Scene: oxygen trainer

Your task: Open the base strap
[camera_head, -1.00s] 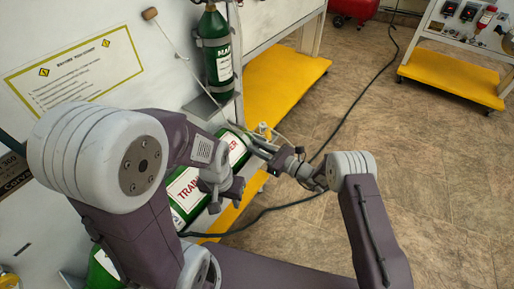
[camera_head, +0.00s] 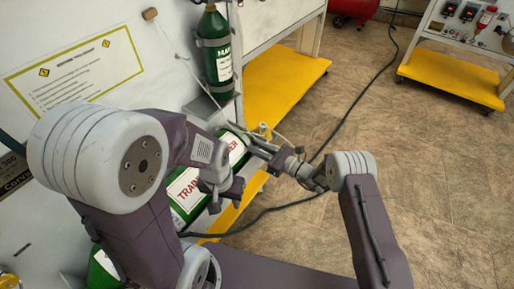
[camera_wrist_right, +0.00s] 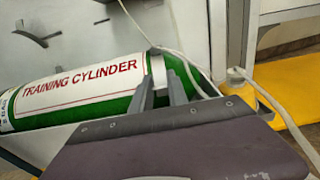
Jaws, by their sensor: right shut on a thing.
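The green training cylinder (camera_wrist_right: 85,90) lies on its side with a white label; it also shows in the head view (camera_head: 184,190), partly behind my left arm. The pale base strap (camera_wrist_right: 157,68) wraps over it near its right end in the right wrist view. My right gripper (camera_wrist_right: 158,88) has its fingers at the strap, one on each side, shut on it; in the head view the gripper (camera_head: 256,147) reaches the cylinder's far end from the right. My left gripper (camera_head: 225,198) hangs in front of the cylinder, apparently open and empty. The strap's far side is hidden.
An upright green cylinder (camera_head: 217,60) is strapped to the white panel behind. A pale hose (camera_wrist_right: 282,115) runs past the right of the strap. A yellow base shelf (camera_head: 285,85) stands beyond, and a dark cable (camera_head: 345,120) crosses the open floor.

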